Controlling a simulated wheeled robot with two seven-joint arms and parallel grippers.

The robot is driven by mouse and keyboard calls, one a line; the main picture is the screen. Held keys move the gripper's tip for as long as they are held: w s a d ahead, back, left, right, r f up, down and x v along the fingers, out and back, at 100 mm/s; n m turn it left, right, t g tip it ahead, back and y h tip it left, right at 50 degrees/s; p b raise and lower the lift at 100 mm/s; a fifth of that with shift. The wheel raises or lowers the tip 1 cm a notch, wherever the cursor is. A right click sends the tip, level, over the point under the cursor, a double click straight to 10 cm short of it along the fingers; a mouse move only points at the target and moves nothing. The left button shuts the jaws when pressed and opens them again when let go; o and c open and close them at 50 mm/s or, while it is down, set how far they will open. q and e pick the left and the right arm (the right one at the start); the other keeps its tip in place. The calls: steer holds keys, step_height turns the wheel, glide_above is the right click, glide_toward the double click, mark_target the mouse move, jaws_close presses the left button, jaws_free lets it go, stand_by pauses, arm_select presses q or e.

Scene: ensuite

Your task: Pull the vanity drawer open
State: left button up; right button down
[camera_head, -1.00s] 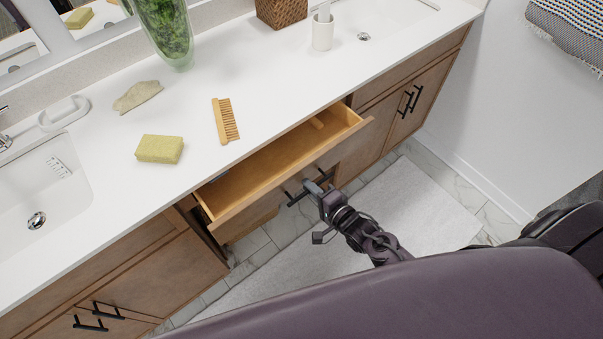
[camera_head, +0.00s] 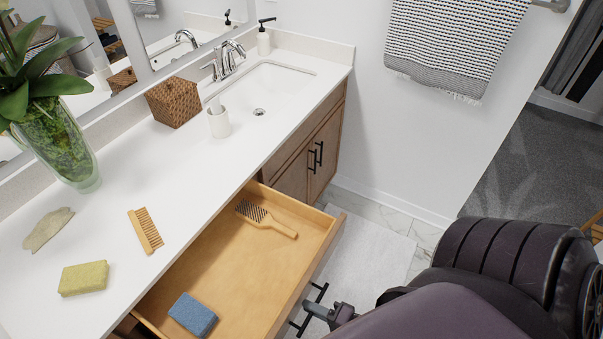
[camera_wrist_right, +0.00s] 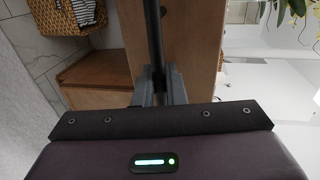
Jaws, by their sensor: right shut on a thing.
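The vanity drawer (camera_head: 212,265) is pulled well out from under the white counter in the head view. A hairbrush (camera_head: 264,218) and a blue sponge (camera_head: 193,314) lie inside it. Its black bar handle (camera_head: 307,310) is on the drawer front. My right gripper (camera_head: 318,311) is at the handle and shut on it. The right wrist view shows the black handle (camera_wrist_right: 153,40) running up from between the fingers (camera_wrist_right: 157,88), with the wooden drawer front behind. My left gripper is not in view.
On the counter (camera_head: 125,185) are a comb (camera_head: 146,230), a yellow sponge (camera_head: 83,278), a stone-like piece (camera_head: 48,229), a plant vase (camera_head: 62,150), a woven box (camera_head: 173,101) and a white cup (camera_head: 219,123). Cabinet doors (camera_head: 312,157) stand beyond the drawer. A white mat (camera_head: 367,243) covers the floor.

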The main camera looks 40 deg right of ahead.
steer(key=shift+s+d, duration=0.1)
steer(key=shift+s, duration=0.2)
steer(key=c, duration=1.9)
jaws_free()
steer(key=shift+s, duration=0.1)
steer(key=b+v, duration=0.1)
steer(key=v, duration=0.6)
steer(key=shift+s+d, duration=0.1)
steer(key=shift+s, duration=0.15)
